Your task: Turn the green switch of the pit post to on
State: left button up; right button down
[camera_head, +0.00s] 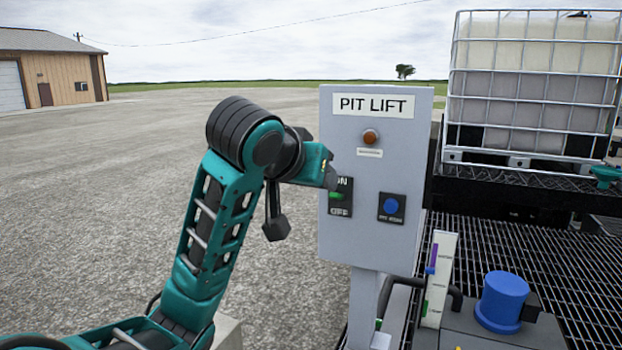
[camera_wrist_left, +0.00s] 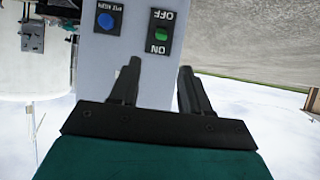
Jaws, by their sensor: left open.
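The grey pit post box (camera_head: 350,235) stands upright under a "PIT LIFT" sign. Its green switch (camera_head: 336,196) sits on a black plate between the ON label above and the OFF label below. The wrist view shows the green switch (camera_wrist_left: 161,34) upside down and unobstructed; I cannot tell which way it is set. My left gripper (camera_head: 331,175) is in front of the plate's upper left and partly hides the ON label. In the wrist view the left gripper (camera_wrist_left: 158,68) is open and empty, its fingers pointing toward the box, apart from the switch. My right gripper is not in view.
A blue button (camera_head: 391,205) is right of the switch, and an amber lamp (camera_head: 370,137) is above. A caged white tote (camera_head: 540,80) stands at the right on a grating platform (camera_head: 560,265). A blue cap (camera_head: 502,300) is below right. Open gravel lies left.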

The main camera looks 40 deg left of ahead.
pick_arm(q)
jog(key=shift+s+f, duration=0.1)
jog(key=shift+s, duration=0.1)
dwell(0.6)
jog(key=w+d+f+m+h, duration=0.15)
jog(key=d+f, duration=0.25)
jog(key=f, duration=0.9)
jog(key=w+d+f+m+h, duration=0.15)
jog(key=d+f, duration=0.25)
jog(key=f, duration=1)
jog(key=s+d+f+m, duration=0.1)
jog(key=s+d+f, duration=0.2)
jog(key=s+f, duration=0.6)
jog(key=s+d+f+m+h, duration=0.1)
jog(key=s+d+f, duration=0.3)
jog(key=s+f, duration=0.5)
jog(key=shift+s+f+g+h, duration=0.3)
jog(key=shift+s+f+g, duration=0.1)
jog(key=shift+f, duration=0.35)
